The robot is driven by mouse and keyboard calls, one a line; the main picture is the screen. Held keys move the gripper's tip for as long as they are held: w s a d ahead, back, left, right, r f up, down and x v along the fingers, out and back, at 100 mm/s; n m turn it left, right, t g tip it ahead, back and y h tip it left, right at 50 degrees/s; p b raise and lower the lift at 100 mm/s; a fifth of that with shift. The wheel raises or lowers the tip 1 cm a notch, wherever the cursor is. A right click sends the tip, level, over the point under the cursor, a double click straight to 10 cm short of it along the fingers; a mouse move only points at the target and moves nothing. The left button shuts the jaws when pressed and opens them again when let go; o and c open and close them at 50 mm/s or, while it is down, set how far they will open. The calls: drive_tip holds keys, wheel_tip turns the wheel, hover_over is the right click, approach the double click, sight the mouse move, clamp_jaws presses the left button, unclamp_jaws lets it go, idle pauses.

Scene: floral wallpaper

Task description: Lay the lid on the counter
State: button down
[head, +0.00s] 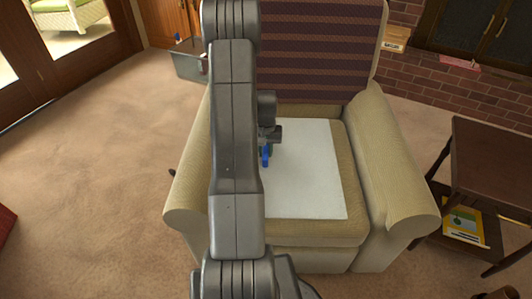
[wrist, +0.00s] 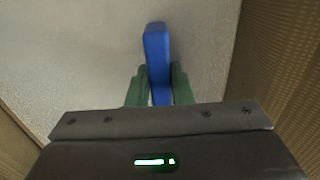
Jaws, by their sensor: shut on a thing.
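My gripper (head: 267,147) is over the seat of a beige armchair (head: 185,190). In the wrist view its green fingers (wrist: 161,74) are shut on a narrow blue piece (wrist: 157,45), which also shows as a small blue shape in the head view (head: 266,158). It may be the lid seen edge-on or a part of it; I cannot tell. A flat off-white board (head: 305,185) lies on the seat below it. Whether the blue piece touches the board is unclear. No ordinary counter shows; my arm hides the board's left part.
A dark side table (head: 490,160) with a yellow booklet (head: 464,224) on its lower shelf stands right of the armchair. A brick hearth (head: 450,85) is behind. A grey panel (head: 188,66) shows at the back left. Open carpet (head: 100,150) lies left.

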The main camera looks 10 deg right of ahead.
drive_tip(key=shift+f, duration=0.15)
drive_tip(key=shift+f, duration=0.1)
drive_tip(key=c, duration=1.3)
unclamp_jaws()
